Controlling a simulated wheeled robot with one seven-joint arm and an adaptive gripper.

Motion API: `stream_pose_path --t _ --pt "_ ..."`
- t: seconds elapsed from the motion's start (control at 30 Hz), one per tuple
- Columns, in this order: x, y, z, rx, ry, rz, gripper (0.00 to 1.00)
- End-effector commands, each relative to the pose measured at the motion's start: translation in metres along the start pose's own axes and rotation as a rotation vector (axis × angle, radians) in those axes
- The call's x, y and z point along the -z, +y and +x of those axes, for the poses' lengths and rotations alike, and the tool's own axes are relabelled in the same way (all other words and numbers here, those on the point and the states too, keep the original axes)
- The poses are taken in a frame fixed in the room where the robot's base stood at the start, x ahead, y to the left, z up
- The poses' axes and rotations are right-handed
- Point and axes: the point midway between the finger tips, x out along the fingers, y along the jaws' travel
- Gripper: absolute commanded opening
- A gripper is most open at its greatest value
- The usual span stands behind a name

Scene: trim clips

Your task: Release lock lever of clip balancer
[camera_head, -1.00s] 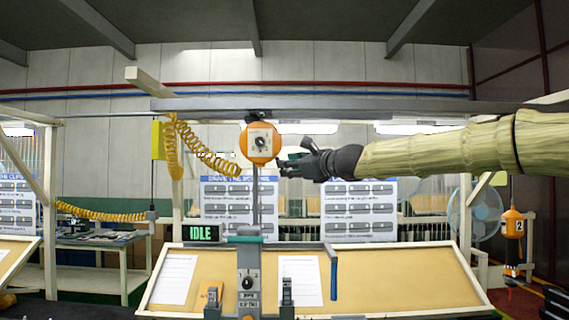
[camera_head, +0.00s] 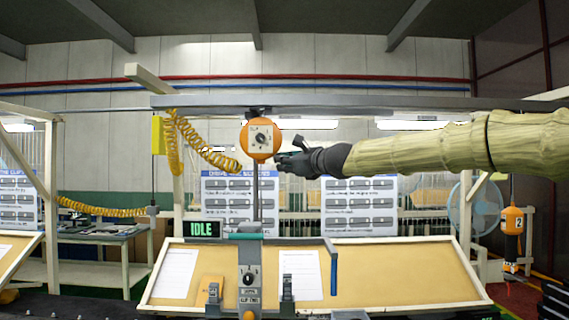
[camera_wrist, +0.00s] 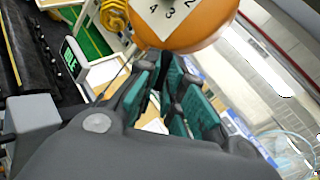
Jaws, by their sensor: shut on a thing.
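The clip balancer (camera_head: 262,150) is a round orange housing with a pale numbered dial plate, hung from the overhead rail. In the wrist view its orange body (camera_wrist: 205,35) fills the top, with several dial numbers showing. My gripper (camera_head: 278,163) is at the lower right edge of the balancer, its fingers pointing left. In the wrist view my gripper (camera_wrist: 172,65) has its teal-padded fingers close together just under the housing. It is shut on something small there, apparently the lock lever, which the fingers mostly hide.
A grey rail (camera_head: 350,103) runs above the balancer. A yellow coiled hose (camera_head: 205,148) hangs to its left. Below are a tilted work board (camera_head: 400,280), a grey clip tool (camera_head: 249,275) and an IDLE display (camera_head: 201,230). Another orange balancer (camera_head: 513,222) hangs at the far right.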

Motion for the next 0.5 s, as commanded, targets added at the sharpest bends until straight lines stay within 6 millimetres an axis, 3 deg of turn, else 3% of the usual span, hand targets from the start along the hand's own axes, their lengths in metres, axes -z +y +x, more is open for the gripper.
stream_pose_path --t 0.5 --pt "0.0043 0.0041 0.0012 0.023 -0.050 0.067 0.00"
